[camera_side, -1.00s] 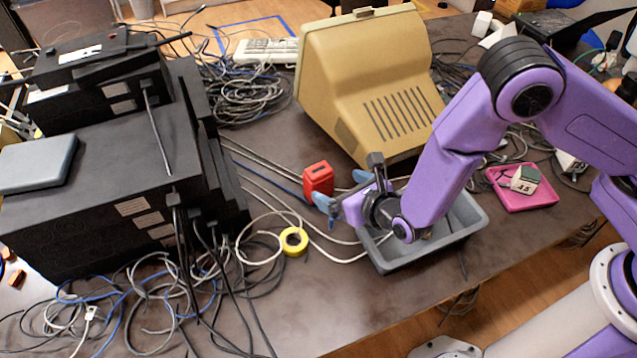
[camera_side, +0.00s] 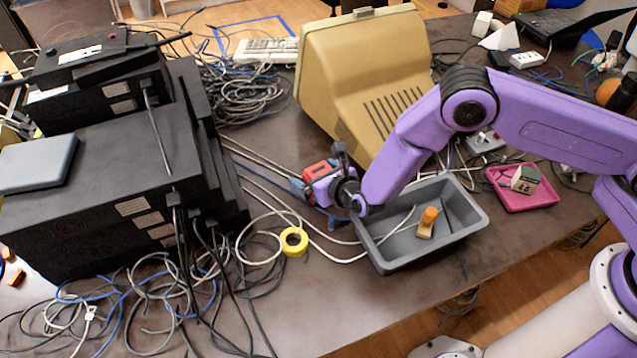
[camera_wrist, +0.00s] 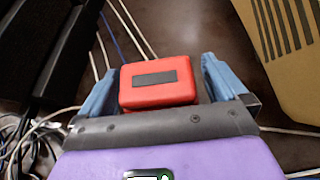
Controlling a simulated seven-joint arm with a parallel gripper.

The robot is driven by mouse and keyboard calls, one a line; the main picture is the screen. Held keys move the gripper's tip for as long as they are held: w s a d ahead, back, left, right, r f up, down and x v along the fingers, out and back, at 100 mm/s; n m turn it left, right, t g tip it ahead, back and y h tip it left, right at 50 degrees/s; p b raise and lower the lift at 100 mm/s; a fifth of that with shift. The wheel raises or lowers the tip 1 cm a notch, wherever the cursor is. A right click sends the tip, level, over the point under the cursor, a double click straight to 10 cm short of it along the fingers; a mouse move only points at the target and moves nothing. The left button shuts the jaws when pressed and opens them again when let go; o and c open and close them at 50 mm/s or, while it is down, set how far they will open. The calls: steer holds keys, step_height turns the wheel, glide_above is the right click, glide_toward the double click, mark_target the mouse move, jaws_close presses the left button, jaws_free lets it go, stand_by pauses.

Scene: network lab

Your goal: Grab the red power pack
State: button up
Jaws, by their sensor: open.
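The red power pack (camera_side: 319,171) stands on the dark table, left of the beige monitor in the side view. In the wrist view the red power pack (camera_wrist: 158,83), with a dark strip on its face, sits between the two blue fingers. My gripper (camera_wrist: 160,88) is open, with one finger on each side of the pack and a small gap visible on each side. In the side view my gripper (camera_side: 312,187) is at the pack and covers its lower part.
A grey tray (camera_side: 384,262) holding an orange-topped wooden piece is to the right. A yellow tape roll (camera_side: 294,242) and loose cables lie in front. The beige monitor (camera_side: 345,75) stands behind, and black equipment boxes (camera_side: 110,180) stand left.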

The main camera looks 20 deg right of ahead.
steer(key=shift+w+f, duration=0.2)
steer(key=shift+w, duration=0.05)
steer(key=c, duration=1.4)
steer(key=shift+a, duration=0.1)
steer(key=shift+r, duration=0.15)
